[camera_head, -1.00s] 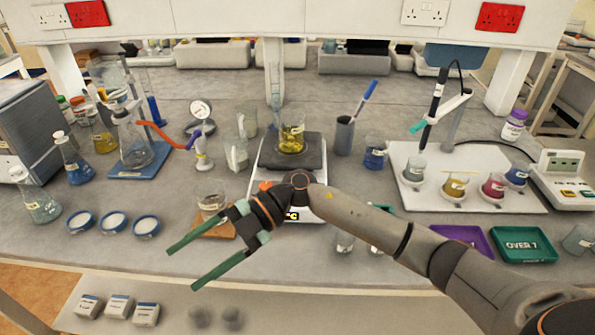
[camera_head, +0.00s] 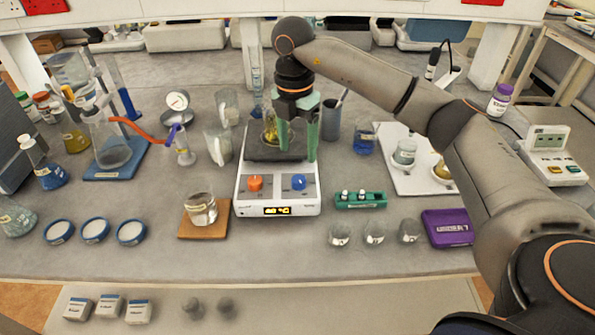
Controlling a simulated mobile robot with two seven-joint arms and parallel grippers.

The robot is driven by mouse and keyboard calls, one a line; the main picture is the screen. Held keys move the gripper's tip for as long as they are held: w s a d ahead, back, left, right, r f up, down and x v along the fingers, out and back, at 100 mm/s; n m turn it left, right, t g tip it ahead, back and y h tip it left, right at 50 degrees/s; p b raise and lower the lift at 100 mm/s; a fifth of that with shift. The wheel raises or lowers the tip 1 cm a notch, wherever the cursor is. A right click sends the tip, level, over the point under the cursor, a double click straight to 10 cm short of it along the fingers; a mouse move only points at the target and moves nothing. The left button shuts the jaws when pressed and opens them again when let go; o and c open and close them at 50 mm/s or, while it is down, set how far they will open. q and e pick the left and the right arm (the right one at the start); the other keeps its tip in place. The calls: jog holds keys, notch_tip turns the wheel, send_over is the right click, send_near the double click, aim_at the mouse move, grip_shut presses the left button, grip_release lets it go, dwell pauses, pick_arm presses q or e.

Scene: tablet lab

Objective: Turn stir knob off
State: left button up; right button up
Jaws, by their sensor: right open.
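The hotplate stirrer (camera_head: 277,196) stands mid-bench with a white sloped front. It has an orange knob (camera_head: 255,183) on the left, a blue knob (camera_head: 299,182) on the right and a lit display (camera_head: 277,211) below. The knob labels are too small to read, so I cannot tell which is stir. A beaker of yellow liquid (camera_head: 270,131) sits on the dark top plate, partly behind my gripper. My right gripper (camera_head: 298,153) points down, open, with its green fingers above the right part of the plate, just behind the blue knob and apart from it. My left gripper is out of view.
A beaker (camera_head: 201,209) on a brown mat stands left of the stirrer. A green rack (camera_head: 360,200), several small glass beakers and a purple tray (camera_head: 447,228) are to the right. Bench directly before the stirrer is clear.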

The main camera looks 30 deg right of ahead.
aim_at(298, 179)
notch_tip(298, 179, down, 8)
jog(key=shift+s+f+p, duration=0.15)
jog(key=shift+f+p, duration=0.05)
jog(key=shift+p, duration=0.3)
grip_shut()
dwell(0.4)
